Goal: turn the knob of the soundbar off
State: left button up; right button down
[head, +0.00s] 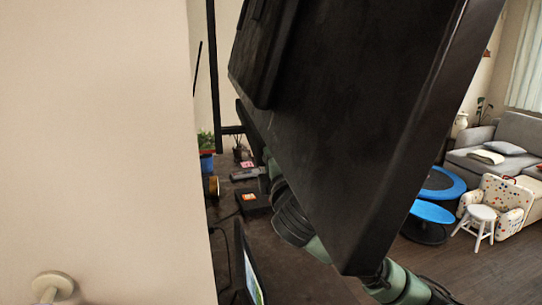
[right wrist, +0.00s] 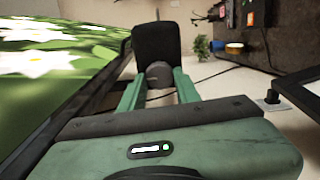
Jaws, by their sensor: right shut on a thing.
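In the right wrist view, my right gripper (right wrist: 161,80) has its two green fingers closed on the sides of a small grey round knob (right wrist: 160,74). The knob sits on the near end of a black block (right wrist: 157,42), which appears to be the soundbar seen end-on. The knob's setting cannot be read. In the head view, a large dark panel (head: 350,120) hides my right gripper and the knob; only parts of my green right arm show around it. My left gripper is in neither view.
A screen with a flower picture (right wrist: 55,70) stands close on the left in the right wrist view. The dark desk (head: 290,272) holds a potted plant (head: 206,150), small boxes and a laptop-like screen (head: 250,272). A pale wall (head: 95,140) fills the head view's left side.

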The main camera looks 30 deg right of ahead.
jog(key=shift+f+n, duration=0.1)
jog(key=shift+n, duration=0.2)
jog(key=c, duration=1)
grip_release()
jog(key=shift+c, duration=0.2)
jog(key=b+v, duration=0.2)
jog(key=v, duration=0.6)
